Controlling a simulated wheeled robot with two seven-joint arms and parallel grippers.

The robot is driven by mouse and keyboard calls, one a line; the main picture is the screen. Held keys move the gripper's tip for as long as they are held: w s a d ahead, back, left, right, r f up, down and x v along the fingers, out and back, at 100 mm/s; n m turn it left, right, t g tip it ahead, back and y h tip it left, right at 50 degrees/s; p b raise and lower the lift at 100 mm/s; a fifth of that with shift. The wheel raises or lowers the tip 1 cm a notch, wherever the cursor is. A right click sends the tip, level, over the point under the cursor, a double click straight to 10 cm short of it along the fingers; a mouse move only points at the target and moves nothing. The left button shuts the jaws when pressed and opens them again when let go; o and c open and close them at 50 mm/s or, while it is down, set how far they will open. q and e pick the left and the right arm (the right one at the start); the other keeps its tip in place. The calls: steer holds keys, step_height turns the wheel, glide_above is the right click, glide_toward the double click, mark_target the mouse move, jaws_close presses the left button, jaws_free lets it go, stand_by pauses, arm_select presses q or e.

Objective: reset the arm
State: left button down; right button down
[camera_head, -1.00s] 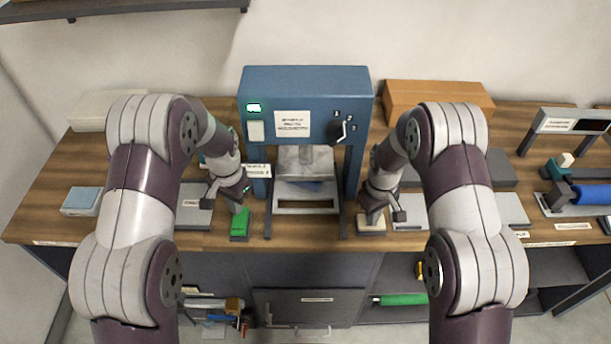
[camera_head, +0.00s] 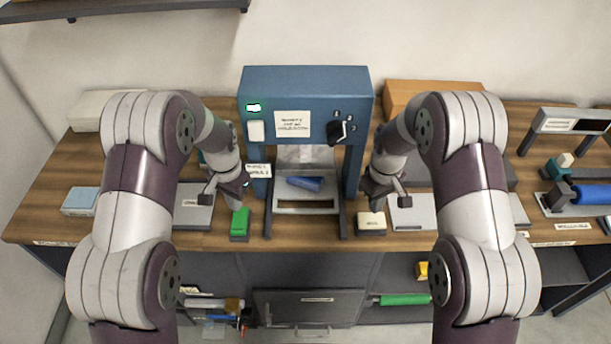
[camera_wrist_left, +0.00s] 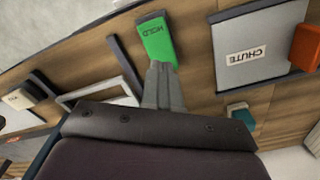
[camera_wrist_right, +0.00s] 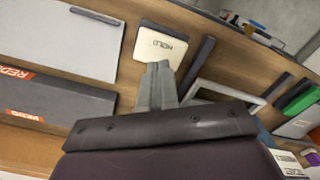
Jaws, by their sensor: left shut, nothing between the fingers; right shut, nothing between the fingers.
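My left gripper (camera_head: 237,204) is shut and empty, just above and behind a green block (camera_head: 240,222); the left wrist view shows the block's "HOLD" label (camera_wrist_left: 156,30). My right gripper (camera_head: 374,206) is shut and empty, just above and behind a white block (camera_head: 371,222), also marked "HOLD" in the right wrist view (camera_wrist_right: 161,48). Both pairs of fingertips appear apart from the blocks. Between the arms stands a blue press (camera_head: 306,82) with a green-lit display, a dark dial and a blue cylinder (camera_head: 305,184) lying inside its frame.
A grey plate marked "CHUTE" (camera_wrist_left: 258,50) lies beside the green block. A grey plate (camera_head: 413,213) lies right of the white block. An orange-brown box (camera_head: 398,95) is behind my right arm. A blue roller unit (camera_head: 592,194) stands far right. The front middle counter is narrow.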

steer(key=shift+r, duration=0.4)
